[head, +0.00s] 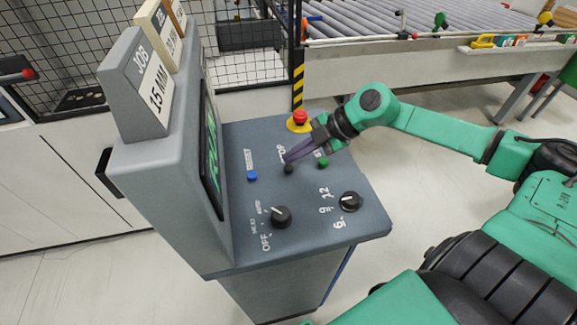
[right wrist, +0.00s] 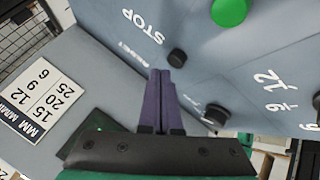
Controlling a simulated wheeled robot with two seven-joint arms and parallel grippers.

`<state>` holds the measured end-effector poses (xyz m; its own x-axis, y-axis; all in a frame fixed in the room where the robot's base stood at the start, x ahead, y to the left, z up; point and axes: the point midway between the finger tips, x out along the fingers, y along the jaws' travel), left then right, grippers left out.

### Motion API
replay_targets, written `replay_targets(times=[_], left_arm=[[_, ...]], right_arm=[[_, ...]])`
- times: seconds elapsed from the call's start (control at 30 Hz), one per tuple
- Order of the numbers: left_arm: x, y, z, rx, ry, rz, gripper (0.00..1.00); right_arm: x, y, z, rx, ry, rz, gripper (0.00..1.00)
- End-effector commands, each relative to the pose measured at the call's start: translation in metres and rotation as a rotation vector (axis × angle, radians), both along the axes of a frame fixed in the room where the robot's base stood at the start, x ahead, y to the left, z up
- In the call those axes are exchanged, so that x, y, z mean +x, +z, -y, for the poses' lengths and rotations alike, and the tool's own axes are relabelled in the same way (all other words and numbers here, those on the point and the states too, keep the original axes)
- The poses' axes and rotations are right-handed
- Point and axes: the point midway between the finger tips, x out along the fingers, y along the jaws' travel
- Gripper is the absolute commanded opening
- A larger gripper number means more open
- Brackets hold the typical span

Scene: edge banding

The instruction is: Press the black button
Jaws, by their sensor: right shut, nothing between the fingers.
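The black button (head: 289,169) sits on the sloped grey control panel (head: 330,230), beside the STOP label, between a blue and a green button. In the right wrist view the black button (right wrist: 176,58) shows just beyond the fingertips, below the STOP lettering. My right gripper (head: 287,160) reaches in from the right with its purple fingers shut and empty. Its tips are very close to the black button; I cannot tell whether they touch it. The closed fingers also show in the right wrist view (right wrist: 162,72). My left gripper is not in view.
The green button (head: 323,162), blue button (head: 252,176) and red emergency stop (head: 300,118) are close by. Two black knobs (head: 281,217) (head: 350,201) stand nearer the panel's front. The screen housing (head: 165,150) rises at the left. A roller conveyor (head: 400,22) is behind.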

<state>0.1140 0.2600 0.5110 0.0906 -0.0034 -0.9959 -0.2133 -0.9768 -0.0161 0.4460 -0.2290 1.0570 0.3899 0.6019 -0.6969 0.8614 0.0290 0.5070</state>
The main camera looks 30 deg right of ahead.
Motion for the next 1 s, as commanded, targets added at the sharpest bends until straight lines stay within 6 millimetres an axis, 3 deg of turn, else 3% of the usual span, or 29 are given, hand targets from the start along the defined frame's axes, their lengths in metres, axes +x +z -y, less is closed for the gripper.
replay_targets(times=[1.0], left_arm=[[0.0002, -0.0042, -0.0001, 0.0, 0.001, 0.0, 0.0]], right_arm=[[0.0, -0.0087, 0.0001, -0.001, -0.001, 0.0, 0.0]])
